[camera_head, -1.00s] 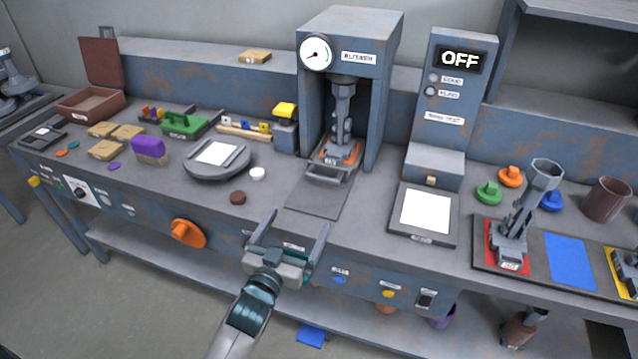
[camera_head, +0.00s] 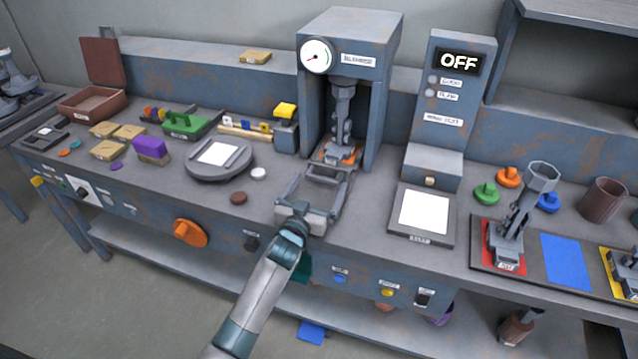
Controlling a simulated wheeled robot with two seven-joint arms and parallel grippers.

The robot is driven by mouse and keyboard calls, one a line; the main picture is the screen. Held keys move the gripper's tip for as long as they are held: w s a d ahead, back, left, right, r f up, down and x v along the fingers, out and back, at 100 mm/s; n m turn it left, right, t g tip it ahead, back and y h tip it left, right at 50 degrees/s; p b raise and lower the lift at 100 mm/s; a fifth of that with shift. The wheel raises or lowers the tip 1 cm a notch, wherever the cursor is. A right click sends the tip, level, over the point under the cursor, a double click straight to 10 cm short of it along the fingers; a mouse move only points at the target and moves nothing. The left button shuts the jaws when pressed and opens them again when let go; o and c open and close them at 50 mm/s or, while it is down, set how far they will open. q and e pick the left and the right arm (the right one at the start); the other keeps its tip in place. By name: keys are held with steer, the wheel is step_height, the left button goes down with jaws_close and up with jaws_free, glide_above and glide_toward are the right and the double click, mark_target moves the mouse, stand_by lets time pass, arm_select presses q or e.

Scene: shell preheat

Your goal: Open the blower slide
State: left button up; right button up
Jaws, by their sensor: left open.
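The blower (camera_head: 350,25) is a tall grey-blue press-like cabinet with a round gauge at the back centre. Inside it a dark shell-like piece (camera_head: 342,105) stands upright over an orange-marked base (camera_head: 338,154). The slide's grey bar handle (camera_head: 326,168) is at the front of the bay, partly hidden by my gripper. My left gripper (camera_head: 322,178) is open, with its two fingers apart and pointing at the handle, above the flat plate in front of the bay. I cannot tell whether the fingertips touch the handle. My right gripper is not in view.
To the right stand a panel reading OFF (camera_head: 459,62) with a white pad (camera_head: 425,212), and a red-marked holder (camera_head: 502,260). An orange knob (camera_head: 189,232) juts from the bench front.

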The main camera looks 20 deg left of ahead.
arm_select(q)
steer(key=shift+w, duration=0.45)
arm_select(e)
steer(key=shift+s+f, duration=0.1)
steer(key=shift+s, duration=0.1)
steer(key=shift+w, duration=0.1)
